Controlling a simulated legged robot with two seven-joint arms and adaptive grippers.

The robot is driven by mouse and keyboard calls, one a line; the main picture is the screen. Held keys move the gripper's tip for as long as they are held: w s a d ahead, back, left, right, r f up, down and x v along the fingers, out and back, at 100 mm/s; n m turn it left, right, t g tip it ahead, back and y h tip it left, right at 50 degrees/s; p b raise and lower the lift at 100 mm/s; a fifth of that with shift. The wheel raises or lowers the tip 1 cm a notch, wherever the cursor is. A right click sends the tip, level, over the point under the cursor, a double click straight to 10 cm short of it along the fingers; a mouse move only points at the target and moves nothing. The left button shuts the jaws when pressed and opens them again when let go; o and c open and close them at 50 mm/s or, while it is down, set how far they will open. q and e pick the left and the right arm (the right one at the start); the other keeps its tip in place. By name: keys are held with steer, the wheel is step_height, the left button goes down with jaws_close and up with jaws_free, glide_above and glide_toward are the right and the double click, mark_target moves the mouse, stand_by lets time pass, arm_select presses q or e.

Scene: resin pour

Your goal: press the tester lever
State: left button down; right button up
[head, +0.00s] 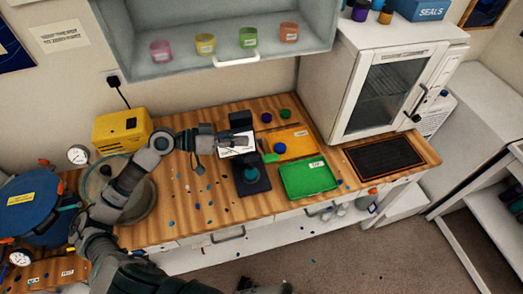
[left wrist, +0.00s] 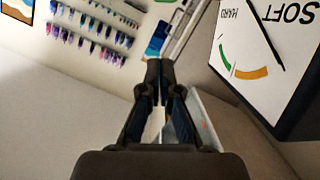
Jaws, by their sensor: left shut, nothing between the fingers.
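The tester stands on the bench in the middle of the head view, with a dark base (head: 252,187), a teal disc on it and a black upper part (head: 240,119). Its white dial face (head: 236,151) shows large in the left wrist view (left wrist: 243,50), with SOFT and HARD marks and a needle. A green lever-like piece (head: 271,158) sticks out at the tester's right side. My left gripper (head: 228,139) is shut and empty, beside the dial at the tester's upper part. In the left wrist view its closed fingertips (left wrist: 160,70) are left of the dial; contact cannot be told.
A green tray (head: 308,188) and an orange tray (head: 297,150) lie right of the tester. A white oven-like cabinet (head: 338,90) stands at the back right. A yellow box (head: 122,128) and a round pot (head: 140,208) are at left. Small bits litter the bench.

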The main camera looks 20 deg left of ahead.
arm_select(q)
steer(key=p, duration=0.2)
glide_above(264, 157)
steer(key=w+a, duration=0.1)
steer(key=f, duration=0.2)
steer(key=s+d+f, duration=0.1)
steer(key=f, duration=0.1)
steer(key=shift+s+a+f, duration=0.1)
steer(key=shift+s+f, duration=0.05)
steer(key=shift+f, duration=0.25)
steer(key=shift+a+f, duration=0.1)
steer(key=shift+a, duration=0.05)
steer(key=shift+d, duration=0.2)
